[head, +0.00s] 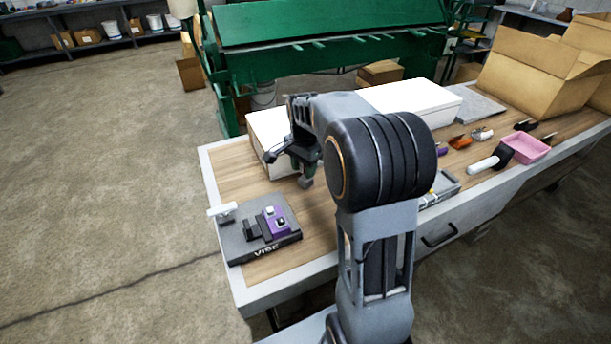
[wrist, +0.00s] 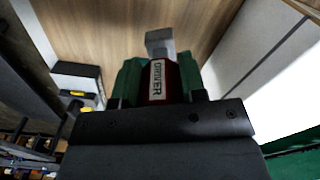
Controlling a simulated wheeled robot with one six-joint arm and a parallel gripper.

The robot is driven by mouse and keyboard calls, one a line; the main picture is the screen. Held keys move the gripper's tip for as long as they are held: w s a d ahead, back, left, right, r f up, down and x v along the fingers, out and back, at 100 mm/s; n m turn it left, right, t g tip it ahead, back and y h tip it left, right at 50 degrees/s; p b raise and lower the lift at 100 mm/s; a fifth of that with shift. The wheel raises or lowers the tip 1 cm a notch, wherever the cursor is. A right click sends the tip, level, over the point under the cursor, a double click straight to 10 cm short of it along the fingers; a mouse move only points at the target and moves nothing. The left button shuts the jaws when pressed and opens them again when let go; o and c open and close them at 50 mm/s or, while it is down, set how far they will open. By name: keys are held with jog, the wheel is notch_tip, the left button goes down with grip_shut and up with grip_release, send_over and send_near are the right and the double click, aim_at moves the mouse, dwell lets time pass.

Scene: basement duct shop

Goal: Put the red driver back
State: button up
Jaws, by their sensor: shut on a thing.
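The red driver (wrist: 172,84) has a white label reading DRIVER and a grey end (wrist: 160,43). My gripper (wrist: 160,82) is shut on it, with a green finger on each side of the red body. In the head view my gripper (head: 296,166) is over the left part of the workbench, beside a white box. There a grey end (head: 306,183) shows below the gripper, and the red body is hidden. The wrist view shows wood beyond the driver; I cannot tell the gap to the bench top.
A grey vise base (head: 258,243) with a purple block (head: 274,222) sits at the bench's near left corner. White boxes (head: 262,128) (head: 410,98) stand behind my arm. A grey tray (head: 440,189), mallet (head: 490,161), pink bin (head: 528,148) and cardboard box (head: 530,75) lie right.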

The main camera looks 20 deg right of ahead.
jog(key=shift+w+d+f, duration=0.3)
jog(key=shift+w+f, duration=0.05)
jog(key=shift+f, duration=0.2)
jog(key=shift+w+d+f, duration=0.25)
jog(key=shift+w+f, duration=0.1)
jog(key=shift+f, duration=0.2)
jog(key=shift+w+f, duration=0.1)
jog(key=shift+f, duration=1.55)
jog(key=shift+f, duration=0.2)
jog(key=o, duration=0.9)
jog(key=shift+o, duration=0.2)
jog(key=shift+r, duration=0.1)
